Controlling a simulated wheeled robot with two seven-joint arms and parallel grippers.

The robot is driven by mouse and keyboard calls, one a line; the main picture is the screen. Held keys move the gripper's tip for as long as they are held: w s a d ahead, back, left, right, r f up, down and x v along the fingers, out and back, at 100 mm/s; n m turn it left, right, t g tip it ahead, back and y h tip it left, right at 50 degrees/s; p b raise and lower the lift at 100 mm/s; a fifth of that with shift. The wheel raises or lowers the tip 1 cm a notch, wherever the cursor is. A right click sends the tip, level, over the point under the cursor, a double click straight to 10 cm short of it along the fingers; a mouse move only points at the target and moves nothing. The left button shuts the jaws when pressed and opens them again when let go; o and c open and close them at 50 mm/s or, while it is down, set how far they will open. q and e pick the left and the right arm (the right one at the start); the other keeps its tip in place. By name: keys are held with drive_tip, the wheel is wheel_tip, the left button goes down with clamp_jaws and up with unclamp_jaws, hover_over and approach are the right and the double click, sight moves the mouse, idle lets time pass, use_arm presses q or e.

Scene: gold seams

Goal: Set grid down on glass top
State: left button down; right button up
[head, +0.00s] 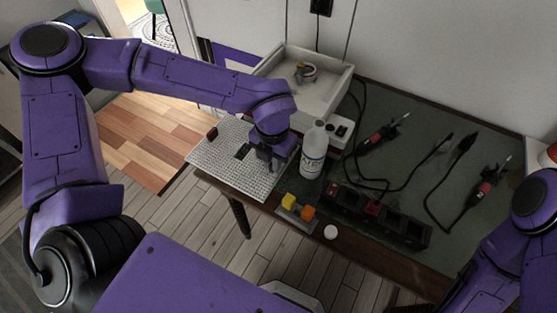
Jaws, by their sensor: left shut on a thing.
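The grid (222,164) is a pale grey, finely perforated flat plate with a dark slot near its middle. My left gripper (271,158) is shut on the grid near its right part, reaching down from above. The grid juts out past the table's left end, over the floor; I cannot tell whether it touches the table. No surface shows clearly as a glass top. My right arm shows at the right edge, but its gripper is out of view.
A white open-topped box (335,85) with a small part inside stands behind the grid. A white bottle (314,150) stands close to its right. Yellow (289,200) and orange (308,212) blocks, a black rack (400,228) and corded soldering tools (380,138) crowd the dark table.

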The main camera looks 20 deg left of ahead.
use_arm(q)
drive_tip(key=w+f, duration=0.2)
drive_tip(key=f, duration=0.1)
drive_tip(key=shift+w+f, duration=0.1)
drive_tip(key=shift+w, duration=0.1)
drive_tip(key=shift+w+f, duration=0.25)
drive_tip(key=shift+f, duration=0.75)
drive_tip(key=shift+w+f, duration=0.2)
drive_tip(key=shift+f, duration=0.75)
drive_tip(key=shift+f, duration=0.1)
drive_tip(key=c, duration=1.2)
unclamp_jaws()
drive_tip(key=shift+o, duration=0.2)
wheel_tip(320, 180, up, 12)
drive_tip(key=shift+r, duration=0.15)
